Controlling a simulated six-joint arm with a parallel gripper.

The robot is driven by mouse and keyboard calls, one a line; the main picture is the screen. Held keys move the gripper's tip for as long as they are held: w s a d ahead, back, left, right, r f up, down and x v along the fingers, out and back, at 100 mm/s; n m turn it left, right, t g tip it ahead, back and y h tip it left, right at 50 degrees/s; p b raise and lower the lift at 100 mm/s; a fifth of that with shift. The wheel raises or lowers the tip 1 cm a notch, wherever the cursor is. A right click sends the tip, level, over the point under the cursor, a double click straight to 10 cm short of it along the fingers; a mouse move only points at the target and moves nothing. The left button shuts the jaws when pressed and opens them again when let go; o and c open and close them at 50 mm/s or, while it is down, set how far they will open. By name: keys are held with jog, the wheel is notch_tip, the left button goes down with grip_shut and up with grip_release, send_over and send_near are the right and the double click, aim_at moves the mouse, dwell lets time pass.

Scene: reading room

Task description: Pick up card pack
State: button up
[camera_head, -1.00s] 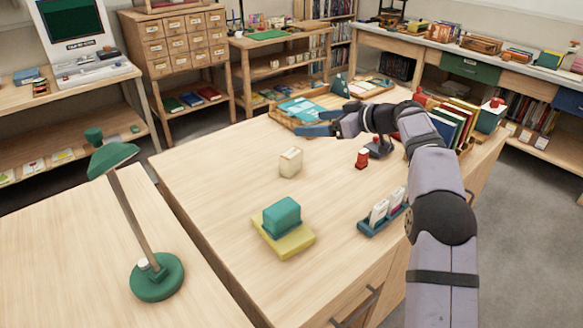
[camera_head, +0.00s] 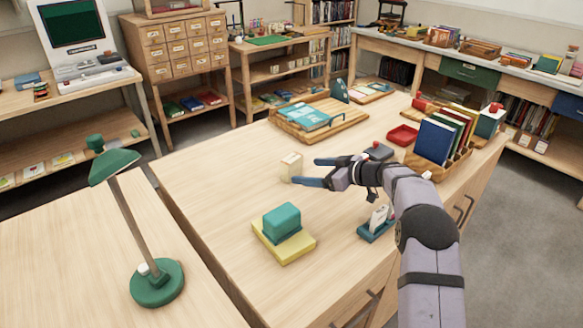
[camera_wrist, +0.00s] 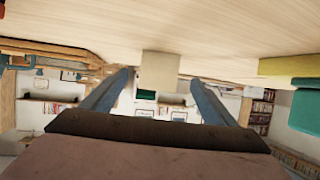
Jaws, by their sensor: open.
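A small cream box, which I take for the card pack (camera_head: 291,165), stands upright on the wooden table. My gripper (camera_head: 306,172) is open and low over the table, just right of the box, its fingers pointing left at it. In the wrist view the card pack (camera_wrist: 159,72) shows in the gap between the two open fingertips (camera_wrist: 159,80), with nothing gripped. I cannot tell whether the fingertips are beside the box or still short of it.
A teal block (camera_head: 281,220) sits on a yellow block (camera_head: 284,243) nearer the front. A wooden tray (camera_head: 345,130), a red tray (camera_head: 402,135) and a book rack (camera_head: 440,160) stand behind. The table's left is clear.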

aim_at(296, 167)
jog(key=shift+w+a+f, duration=0.2)
jog(key=shift+w+a, duration=0.1)
jog(key=shift+a, duration=0.2)
jog(key=shift+w+a+p, duration=0.35)
jog(key=shift+a+p, duration=0.2)
jog(key=shift+p, duration=0.05)
jog(key=shift+p+x, duration=0.7)
jog(key=shift+x, duration=1.3)
jog(key=shift+c, duration=0.5)
jog(key=shift+w+r, duration=0.1)
jog(key=c, duration=1)
